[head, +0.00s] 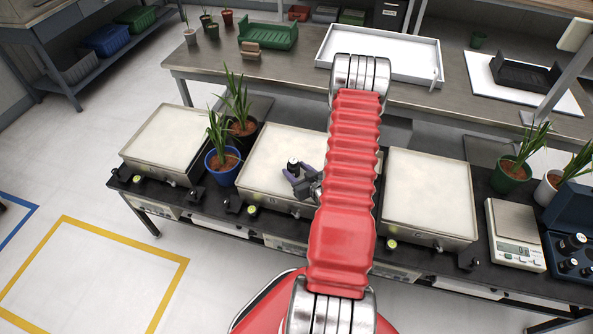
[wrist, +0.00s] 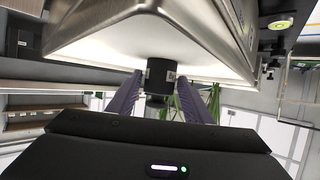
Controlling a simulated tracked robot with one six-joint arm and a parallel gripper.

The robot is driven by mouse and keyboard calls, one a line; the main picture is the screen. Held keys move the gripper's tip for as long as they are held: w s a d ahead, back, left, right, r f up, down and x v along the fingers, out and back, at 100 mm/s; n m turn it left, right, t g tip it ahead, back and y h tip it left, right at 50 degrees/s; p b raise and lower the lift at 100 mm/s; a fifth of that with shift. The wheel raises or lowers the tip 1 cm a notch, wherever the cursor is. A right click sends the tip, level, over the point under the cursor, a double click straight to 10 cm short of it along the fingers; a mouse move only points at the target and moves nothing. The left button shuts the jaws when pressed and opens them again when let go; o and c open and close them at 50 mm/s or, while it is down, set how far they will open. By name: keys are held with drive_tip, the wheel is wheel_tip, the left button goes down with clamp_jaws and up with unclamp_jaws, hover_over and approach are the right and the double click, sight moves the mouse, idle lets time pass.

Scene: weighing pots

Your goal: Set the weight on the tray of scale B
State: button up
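The weight (head: 293,163) is a small black cylinder with a pale band. It appears to stand on the cream tray of the middle scale (head: 262,151), left of my arm in the head view. In the wrist view, which is turned over, the weight (wrist: 160,78) has its base against the tray's pale surface (wrist: 115,45). My gripper (head: 299,177) has its two purple-grey fingers on either side of the weight. In the wrist view, narrow gaps show between the fingers (wrist: 160,92) and the weight, so it looks open.
Similar scales stand left (head: 168,131) and right (head: 428,192). A blue-potted plant (head: 222,166) and a dark-potted plant (head: 243,134) stand close left of the middle tray. A small digital scale (head: 516,236) and a weight box (head: 572,247) lie at far right.

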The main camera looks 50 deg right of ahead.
drive_tip(key=shift+o, duration=1.2)
drive_tip(key=shift+s+r, duration=0.1)
drive_tip(key=shift+r, duration=0.05)
drive_tip(key=v, duration=1.1)
drive_tip(key=shift+s+a+r, duration=0.1)
drive_tip(key=shift+s+r, duration=0.05)
drive_tip(key=shift+s, duration=0.25)
drive_tip(key=shift+w, duration=0.15)
